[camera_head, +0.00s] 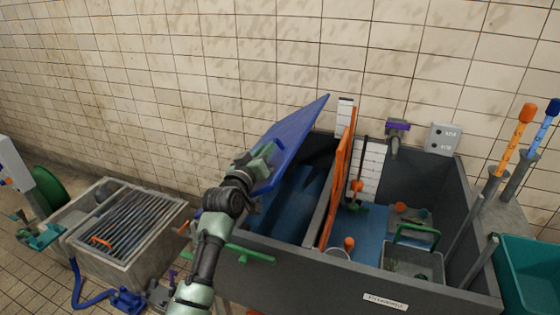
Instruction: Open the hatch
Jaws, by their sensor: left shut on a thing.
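The hatch is a blue panel (297,127) over the left compartment of a dark grey tank (310,262). It stands tilted up steeply, its upper edge leaning toward the tiled wall, and the blue-lined compartment under it is partly visible. My left gripper (264,164) is shut on the hatch near its lower left edge; the fingertips are partly hidden against the panel. My left arm reaches up to it from the bottom of the picture. An orange panel (340,180) stands nearly upright beside it, between the two compartments. My right gripper is not in view.
The right compartment is open and holds a grey basket (412,263) with a green handle. Orange and blue handled tools (519,128) stand in tubes at the right, near a teal bin (530,275). A concrete box with a grate (127,232) stands left. A tiled wall is behind.

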